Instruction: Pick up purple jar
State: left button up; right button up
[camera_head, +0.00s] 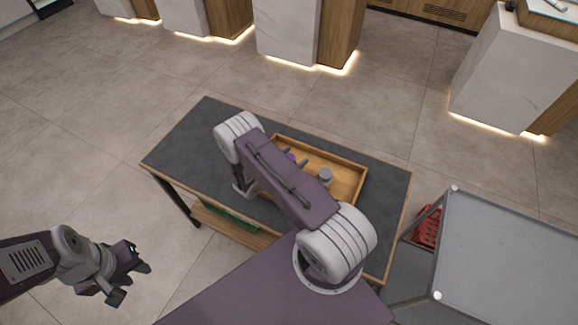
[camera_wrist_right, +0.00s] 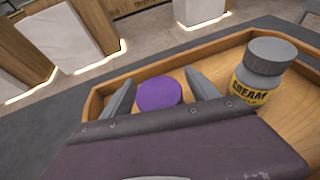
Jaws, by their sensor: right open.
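The purple jar (camera_wrist_right: 158,93) is in the wooden tray, and its round purple top shows between the two fingers of my right gripper (camera_wrist_right: 160,92) in the right wrist view. The fingers are apart, one on each side of the jar; I cannot tell whether they touch it. In the head view only a small purple bit of the jar (camera_head: 291,156) shows beside my right arm, which hides the rest. My left gripper (camera_head: 130,281) hangs over the floor at the lower left, away from the table, with its fingers apart and nothing between them.
A grey-lidded jar with a yellow CREAM label (camera_wrist_right: 262,75) stands in the tray (camera_head: 345,161), right of the purple jar. The tray lies on a dark-topped table (camera_head: 190,135). A grey metal cart (camera_head: 510,245) and a red basket (camera_head: 427,228) are at the right.

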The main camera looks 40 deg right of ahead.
jog(key=shift+a, duration=0.1)
grip_shut()
jog(key=shift+r, duration=0.15)
